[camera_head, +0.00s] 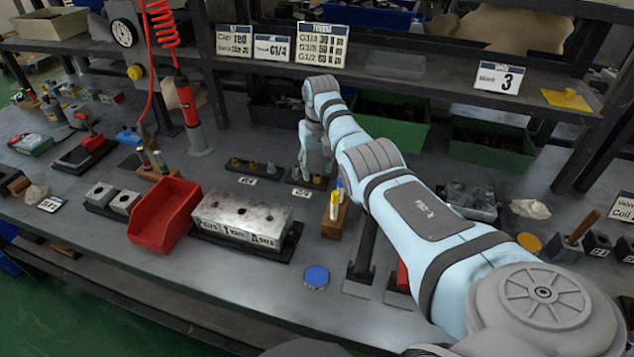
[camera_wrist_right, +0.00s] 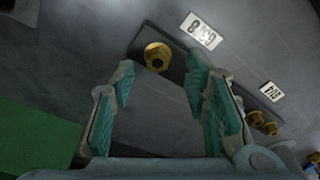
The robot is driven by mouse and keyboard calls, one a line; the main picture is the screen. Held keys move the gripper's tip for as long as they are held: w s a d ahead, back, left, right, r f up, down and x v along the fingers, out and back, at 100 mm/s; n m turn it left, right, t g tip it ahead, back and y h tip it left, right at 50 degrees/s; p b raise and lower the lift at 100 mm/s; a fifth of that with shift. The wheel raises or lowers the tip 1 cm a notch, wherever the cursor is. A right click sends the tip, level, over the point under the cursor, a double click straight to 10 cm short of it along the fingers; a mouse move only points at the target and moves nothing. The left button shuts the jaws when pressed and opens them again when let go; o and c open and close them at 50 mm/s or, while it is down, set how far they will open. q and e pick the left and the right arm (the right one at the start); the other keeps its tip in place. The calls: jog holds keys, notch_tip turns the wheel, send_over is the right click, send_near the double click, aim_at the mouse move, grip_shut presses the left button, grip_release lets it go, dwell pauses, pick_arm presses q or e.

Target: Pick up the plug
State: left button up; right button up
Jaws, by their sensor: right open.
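Small brass plugs sit on two dark racks. In the right wrist view one brass plug (camera_wrist_right: 157,57) stands on the rack with the label 3/8, just beyond the gap between my right fingers. It also shows in the head view (camera_head: 318,180). Other plugs (camera_wrist_right: 262,122) stand on the 1/4 rack, which is the left rack in the head view (camera_head: 252,166). My right gripper (camera_wrist_right: 161,82) is open and empty, with teal finger pads. In the head view it points down over the right rack (camera_head: 314,165), partly hidden by its own arm. My left gripper is not in view.
A wooden holder with markers (camera_head: 335,217) is close to the right of the gripper. Green bins (camera_head: 390,134) stand behind. Bare table lies in front around a blue disc (camera_head: 316,277).

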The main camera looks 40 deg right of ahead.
notch_tip(320, 180, down, 2)
jog(key=shift+d+f+b, duration=0.1)
jog(key=shift+f+b, duration=0.15)
jog(key=shift+b, duration=0.25)
jog(key=shift+s+r, duration=0.1)
jog(key=shift+r, duration=0.05)
jog(key=c, duration=1)
jog(key=shift+r, duration=0.1)
